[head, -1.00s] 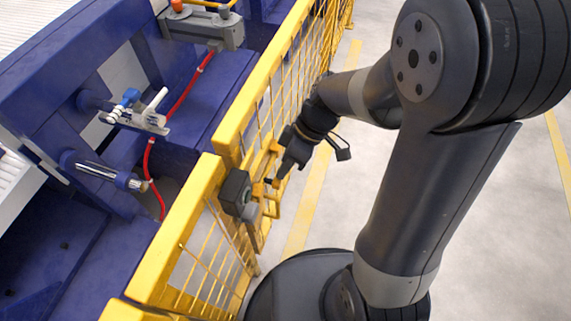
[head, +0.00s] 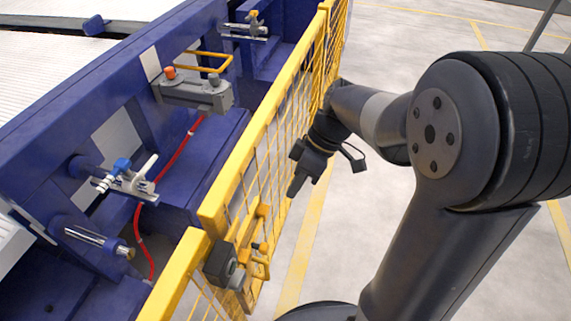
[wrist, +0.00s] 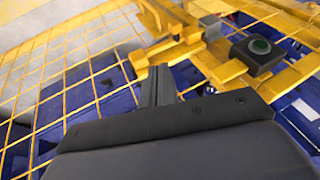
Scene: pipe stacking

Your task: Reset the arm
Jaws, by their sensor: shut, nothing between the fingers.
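My gripper (head: 293,190) hangs at the end of my dark grey arm on the aisle side of the yellow fence (head: 262,130). In the head view it points down and to the left, a short way above the yellow gate latch (head: 258,262), and appears apart from it. Its fingers look closed with nothing between them. In the wrist view the shut fingers (wrist: 158,88) point toward the yellow fence mesh (wrist: 60,70).
Blue machinery (head: 60,110) with a red hose (head: 150,207) and metal fittings (head: 125,180) stands behind the fence on the left. A dark lock box (head: 222,265) sits on the fence near the gap. Open floor (head: 400,25) with yellow lines lies to the right.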

